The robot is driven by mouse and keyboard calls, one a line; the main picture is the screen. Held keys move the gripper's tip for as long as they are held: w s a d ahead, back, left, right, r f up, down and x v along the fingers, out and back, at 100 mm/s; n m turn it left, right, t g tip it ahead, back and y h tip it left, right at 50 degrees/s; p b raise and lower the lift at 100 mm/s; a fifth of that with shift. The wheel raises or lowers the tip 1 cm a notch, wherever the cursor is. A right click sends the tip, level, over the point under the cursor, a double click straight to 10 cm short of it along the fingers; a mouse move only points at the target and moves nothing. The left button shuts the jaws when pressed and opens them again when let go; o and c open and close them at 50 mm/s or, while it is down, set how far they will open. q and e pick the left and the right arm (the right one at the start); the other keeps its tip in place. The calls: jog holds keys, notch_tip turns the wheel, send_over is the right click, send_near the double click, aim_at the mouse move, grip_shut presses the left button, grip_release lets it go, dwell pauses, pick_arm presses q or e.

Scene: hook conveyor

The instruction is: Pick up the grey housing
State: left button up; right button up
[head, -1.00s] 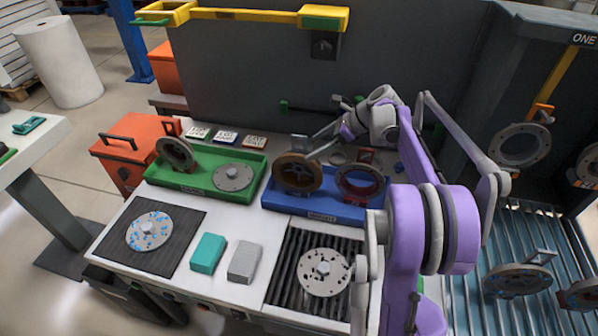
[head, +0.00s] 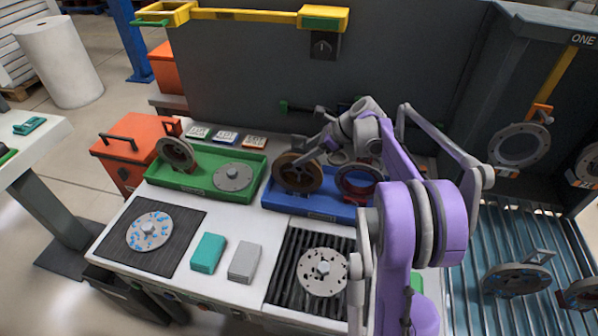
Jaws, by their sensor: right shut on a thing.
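A round, hollow housing (head: 290,186) in a dull brownish grey stands upright at the left end of the blue tray (head: 277,202). My right gripper (head: 309,158) reaches down from the upper right and is shut on its upper rim. The fingertips are small and partly merge with the rim. The housing still appears to be in the tray; I cannot tell whether its base touches the floor. My left gripper is out of view.
A green tray (head: 202,190) holds another ring housing (head: 176,153) and a grey disc (head: 234,178). Teal (head: 208,253) and grey (head: 244,262) blocks lie in front.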

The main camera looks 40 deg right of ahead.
aim_at(305, 137)
grip_shut()
jog(key=shift+r, duration=0.1)
notch_tip(305, 137, up, 10)
jog(key=shift+f, duration=0.1)
dwell(0.4)
